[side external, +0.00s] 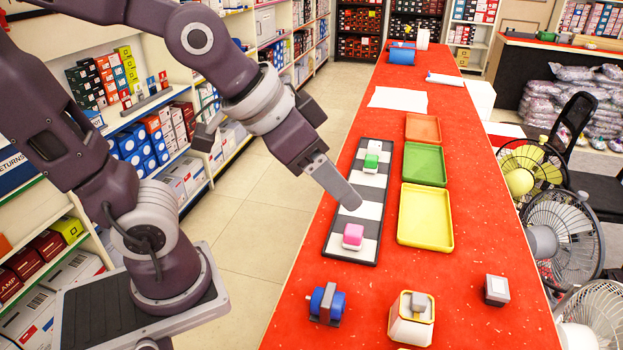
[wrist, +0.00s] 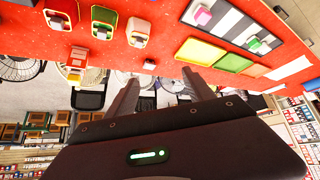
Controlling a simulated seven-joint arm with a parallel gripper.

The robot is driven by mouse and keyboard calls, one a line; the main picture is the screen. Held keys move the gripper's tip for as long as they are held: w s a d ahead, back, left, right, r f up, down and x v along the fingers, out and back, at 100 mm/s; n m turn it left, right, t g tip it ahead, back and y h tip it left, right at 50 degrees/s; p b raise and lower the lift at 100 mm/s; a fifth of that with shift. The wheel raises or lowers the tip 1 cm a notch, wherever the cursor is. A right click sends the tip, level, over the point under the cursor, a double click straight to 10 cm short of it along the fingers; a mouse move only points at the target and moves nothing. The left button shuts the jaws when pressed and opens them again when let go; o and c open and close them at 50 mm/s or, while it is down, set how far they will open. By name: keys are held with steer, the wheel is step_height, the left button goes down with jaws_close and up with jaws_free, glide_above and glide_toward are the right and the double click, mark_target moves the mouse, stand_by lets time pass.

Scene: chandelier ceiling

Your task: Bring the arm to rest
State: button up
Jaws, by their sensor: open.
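My gripper (side external: 348,198) hangs above the red counter in the side view, over the black-and-white striped board. It looks empty. In the wrist view its two fingers (wrist: 163,88) stand apart with nothing between them. A pink block with a white base (side external: 353,236) sits on the near part of the striped board (side external: 340,245), just below the fingertip in the picture. A green-and-white block (side external: 371,163) sits further up the board, with a white block (side external: 374,147) behind it. The pink block (wrist: 202,15) and green block (wrist: 253,44) also show in the wrist view.
Yellow (side external: 425,243), green (side external: 425,182) and orange (side external: 423,140) trays lie right of the board. A blue device (side external: 326,303), a yellow-rimmed container (side external: 411,320) and a small grey box (side external: 497,290) stand nearest. Fans (side external: 562,235) stand right of the counter, shelves left.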

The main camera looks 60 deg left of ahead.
steer(key=s+a+n+g+y, duration=0.1)
steer(key=s+a, duration=0.3)
steer(key=s, duration=0.5)
steer(key=shift+a+f+n+g, duration=0.2)
steer(key=shift+f+n+g, duration=0.1)
steer(key=shift+n, duration=0.1)
